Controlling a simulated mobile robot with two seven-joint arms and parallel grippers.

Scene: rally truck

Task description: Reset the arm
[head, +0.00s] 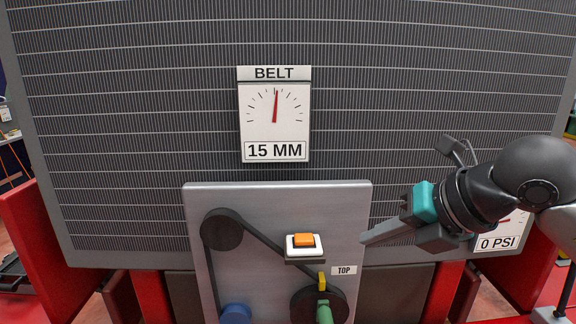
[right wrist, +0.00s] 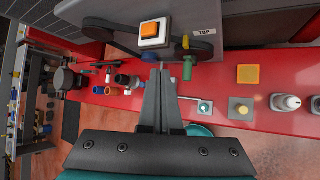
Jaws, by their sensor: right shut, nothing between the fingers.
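My right gripper (head: 366,239) is at the right of the head view, its fingers pointing left past the edge of the grey belt panel. It is shut and empty; the closed fingers also show in the right wrist view (right wrist: 161,75). The fingers look apart from the orange button (head: 304,240) in its white housing, which also shows in the right wrist view (right wrist: 150,29). A black belt (head: 262,238) runs around pulleys on the panel (head: 270,195). My left gripper is not in view.
A belt gauge (head: 274,115) reads 15 MM on the large radiator grille (head: 140,110). A gauge reading 0 PSI (head: 497,243) is partly behind my right arm. In the right wrist view, a red surface (right wrist: 222,92) holds several small parts, including a yellow square (right wrist: 248,74).

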